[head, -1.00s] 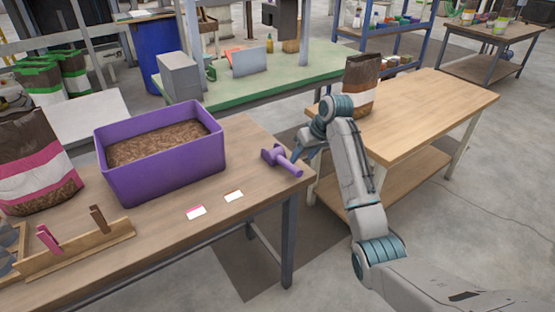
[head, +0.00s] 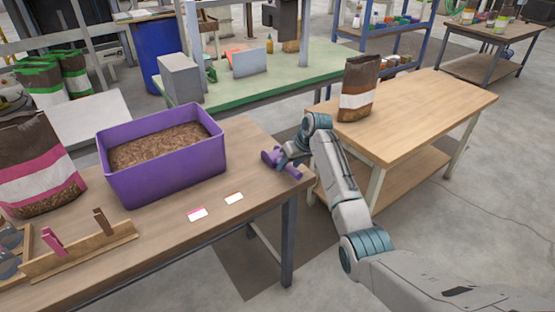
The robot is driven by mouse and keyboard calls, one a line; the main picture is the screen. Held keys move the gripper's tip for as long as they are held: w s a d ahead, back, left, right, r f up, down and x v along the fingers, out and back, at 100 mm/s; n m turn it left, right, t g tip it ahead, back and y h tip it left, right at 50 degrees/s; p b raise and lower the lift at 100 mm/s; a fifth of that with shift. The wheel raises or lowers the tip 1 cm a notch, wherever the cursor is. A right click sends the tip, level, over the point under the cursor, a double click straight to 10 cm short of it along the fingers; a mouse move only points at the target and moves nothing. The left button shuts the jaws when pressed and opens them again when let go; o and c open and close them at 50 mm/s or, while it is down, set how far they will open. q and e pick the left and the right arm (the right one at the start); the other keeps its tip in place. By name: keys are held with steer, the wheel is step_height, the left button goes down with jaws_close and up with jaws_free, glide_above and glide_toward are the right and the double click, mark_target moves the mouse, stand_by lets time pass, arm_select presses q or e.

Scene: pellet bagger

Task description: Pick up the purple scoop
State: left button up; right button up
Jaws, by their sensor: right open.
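The purple scoop (head: 270,157) lies on the brown table (head: 165,237) near its right end, just right of the purple bin (head: 165,178). Its handle points to the front right. My right gripper (head: 284,160) is at the scoop, with its fingers over the handle. The jaws are open, and part of the handle is hidden by them. I cannot tell whether the fingers touch it. My left gripper is not in view.
The purple bin holds brown pellets. Two small labels (head: 198,214) lie in front of it. A wooden rack with clips (head: 80,250) and a pink-banded bag (head: 38,165) are at left. A brown-banded bag (head: 357,90) stands on the light wooden table (head: 430,105).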

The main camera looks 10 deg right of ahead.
steer(key=shift+w+a+f, duration=0.1)
steer(key=shift+w+f, duration=0.05)
steer(key=shift+f, duration=0.2)
jaws_close()
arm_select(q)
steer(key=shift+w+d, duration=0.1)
arm_select(e)
steer(key=shift+r, duration=0.2)
